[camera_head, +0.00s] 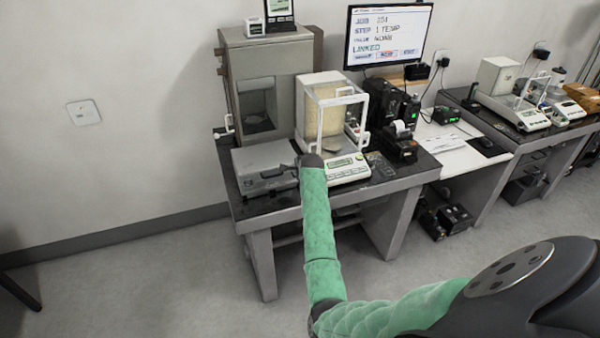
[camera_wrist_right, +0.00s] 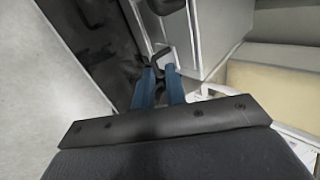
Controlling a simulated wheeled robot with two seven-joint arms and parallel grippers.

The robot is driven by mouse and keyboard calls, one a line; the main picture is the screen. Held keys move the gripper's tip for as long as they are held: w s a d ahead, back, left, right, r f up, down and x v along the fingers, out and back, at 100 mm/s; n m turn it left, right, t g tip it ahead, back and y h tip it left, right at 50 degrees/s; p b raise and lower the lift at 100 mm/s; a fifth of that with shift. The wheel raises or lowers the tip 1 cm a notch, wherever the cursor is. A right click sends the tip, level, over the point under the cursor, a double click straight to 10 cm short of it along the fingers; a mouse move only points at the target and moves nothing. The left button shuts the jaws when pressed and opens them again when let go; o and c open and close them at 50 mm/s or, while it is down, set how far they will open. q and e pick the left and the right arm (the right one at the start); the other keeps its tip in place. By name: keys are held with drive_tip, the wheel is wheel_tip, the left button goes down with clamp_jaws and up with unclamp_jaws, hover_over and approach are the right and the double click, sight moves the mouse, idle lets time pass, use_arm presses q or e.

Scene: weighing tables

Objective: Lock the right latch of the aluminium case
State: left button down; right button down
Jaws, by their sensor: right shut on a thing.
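The grey aluminium case (camera_head: 262,158) lies closed on the dark table at its left front, with a dark handle on its front. My right arm reaches to the case's right front corner and hides that corner in the head view. In the right wrist view, my right gripper (camera_wrist_right: 160,82) has its two blue fingers close together, shut on the right latch (camera_wrist_right: 161,57) at the front of the case (camera_wrist_right: 213,38). The fingers partly hide the latch, and I cannot tell its exact angle. My left gripper is in neither view.
A balance with a glass draft shield (camera_head: 347,169) stands just right of the case. A grey cabinet (camera_head: 239,52) stands behind it. The dark table's front edge (camera_head: 270,217) is close to the case. The floor in front is clear.

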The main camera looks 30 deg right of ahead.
drive_tip(key=shift+w+r+g+p, duration=0.15)
drive_tip(key=shift+w+g+p, duration=0.2)
drive_tip(key=shift+g+p, duration=0.7)
drive_tip(key=c, duration=1.6)
unclamp_jaws()
drive_tip(key=shift+o, duration=0.6)
drive_tip(key=shift+w, duration=0.15)
drive_tip(key=shift+d, duration=0.1)
